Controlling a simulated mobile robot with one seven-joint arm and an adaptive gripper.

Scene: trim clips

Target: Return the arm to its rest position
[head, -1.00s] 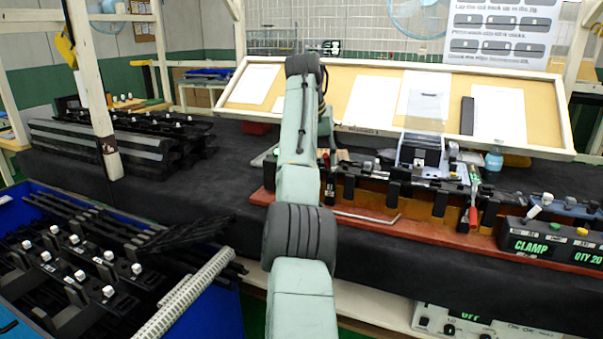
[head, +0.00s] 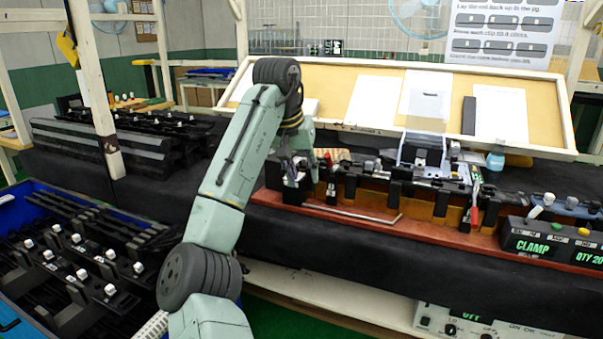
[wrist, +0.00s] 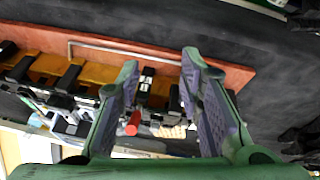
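In the wrist view my gripper (wrist: 160,72) is open, its two green fingers with purple pads spread apart and nothing between the pads. Behind the fingers lies the red-based jig (wrist: 100,42) with black clips and orange blocks. In the head view my arm (head: 235,150) reaches up from the bottom and bends down at the top, over the left end of the jig (head: 345,218). My gripper is partly hidden behind the wrist in the head view (head: 296,172), above the jig's left end. Whether it touches anything there is hard to tell.
A blue bin (head: 30,190) of black trim parts with white clips stands at left. Stacked dark trims (head: 100,145) lie behind it on the black-covered table (head: 150,195). A black CLAMP box (head: 548,243) sits at right. A slanted board (head: 335,95) with papers stands behind.

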